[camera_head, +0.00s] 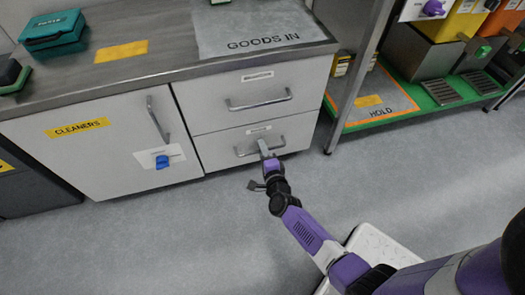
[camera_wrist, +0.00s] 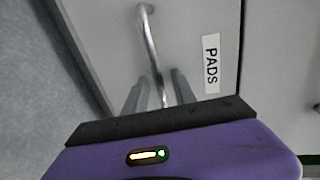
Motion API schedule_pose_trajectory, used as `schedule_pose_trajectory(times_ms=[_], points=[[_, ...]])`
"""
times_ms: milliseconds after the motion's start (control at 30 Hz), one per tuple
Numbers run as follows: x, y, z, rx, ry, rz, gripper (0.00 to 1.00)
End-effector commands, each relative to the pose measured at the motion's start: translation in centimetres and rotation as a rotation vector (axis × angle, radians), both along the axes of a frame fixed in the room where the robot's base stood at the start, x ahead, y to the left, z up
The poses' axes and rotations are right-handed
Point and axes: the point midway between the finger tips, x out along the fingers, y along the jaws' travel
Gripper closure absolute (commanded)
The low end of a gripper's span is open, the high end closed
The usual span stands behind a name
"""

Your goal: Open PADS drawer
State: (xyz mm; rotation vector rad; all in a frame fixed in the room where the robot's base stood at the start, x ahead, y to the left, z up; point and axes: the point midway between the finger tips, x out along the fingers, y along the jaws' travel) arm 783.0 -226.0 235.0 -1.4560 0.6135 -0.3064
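The PADS drawer (camera_head: 217,151) is the lower white drawer under the counter, its front flush with the cabinet. Its label (camera_wrist: 211,63) reads PADS in the wrist view. Its metal bar handle (camera_head: 242,153) also shows in the wrist view (camera_wrist: 149,38). My gripper (camera_head: 264,148) is at the middle of this handle. In the wrist view my gripper (camera_wrist: 158,90) has its two grey fingers apart, one on each side of the bar. I see gaps between fingers and bar; the near end of the bar is hidden behind the gripper body.
The upper drawer (camera_head: 208,103) with its handle (camera_head: 258,103) is shut above. A shelf leg (camera_head: 350,95) stands to the right. The floor (camera_head: 150,240) in front is clear.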

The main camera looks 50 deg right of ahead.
Motion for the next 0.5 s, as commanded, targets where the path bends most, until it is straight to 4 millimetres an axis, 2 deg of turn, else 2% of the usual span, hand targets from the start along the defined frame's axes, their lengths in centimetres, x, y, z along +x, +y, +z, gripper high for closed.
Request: schedule_pose_trajectory(times_ms=[133, 300, 500], points=[[-0.01, 0.01, 0.01, 0.000, 0.000, 0.000, 0.70], [-0.02, 0.02, 0.02, 0.000, 0.000, 0.000, 1.00], [-0.04, 0.01, 0.01, 0.000, 0.000, 0.000, 1.00]])
